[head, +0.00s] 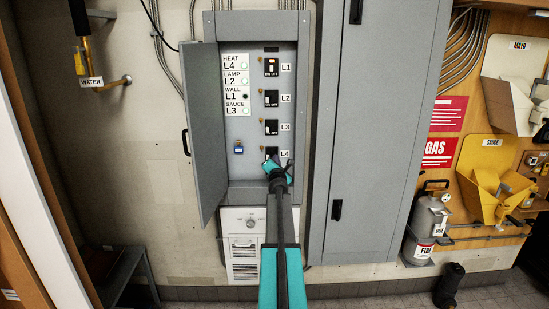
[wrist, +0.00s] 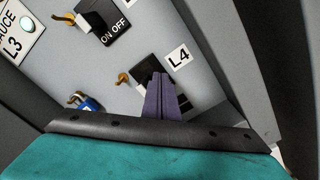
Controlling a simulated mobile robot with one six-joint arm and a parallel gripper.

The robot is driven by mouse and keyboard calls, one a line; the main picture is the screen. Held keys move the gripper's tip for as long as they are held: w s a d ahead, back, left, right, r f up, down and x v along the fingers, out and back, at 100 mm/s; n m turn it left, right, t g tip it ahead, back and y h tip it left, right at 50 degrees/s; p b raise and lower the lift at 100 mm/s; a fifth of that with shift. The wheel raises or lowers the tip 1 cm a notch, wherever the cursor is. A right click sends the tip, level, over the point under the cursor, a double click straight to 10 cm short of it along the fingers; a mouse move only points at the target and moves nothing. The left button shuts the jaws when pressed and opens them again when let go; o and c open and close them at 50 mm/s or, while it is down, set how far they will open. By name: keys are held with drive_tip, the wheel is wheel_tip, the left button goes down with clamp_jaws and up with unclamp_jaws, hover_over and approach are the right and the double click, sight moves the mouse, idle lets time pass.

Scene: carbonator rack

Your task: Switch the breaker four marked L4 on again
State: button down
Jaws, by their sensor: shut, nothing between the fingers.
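The breaker marked L4 is a black switch in the open grey cabinet, lowest in the column in the head view (head: 271,151). It also shows in the wrist view (wrist: 146,70), beside its white L4 label (wrist: 179,57). My gripper (wrist: 160,76) is shut and empty, its purple-grey fingertips over the lower part of this breaker. In the head view my gripper (head: 273,160) covers that part too.
Breakers L1 (head: 271,67), L2 (head: 271,98) and L3 (head: 271,127) sit above. A label panel (head: 236,84) shows a dark lamp at L1 and pale green ones at the others. A blue padlock (head: 238,147) hangs left of L4. The cabinet door (head: 205,140) stands open at left.

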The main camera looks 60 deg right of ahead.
drive_tip(key=shift+s+v, duration=0.2)
drive_tip(key=shift+v, duration=2.6)
drive_tip(key=shift+d, duration=0.2)
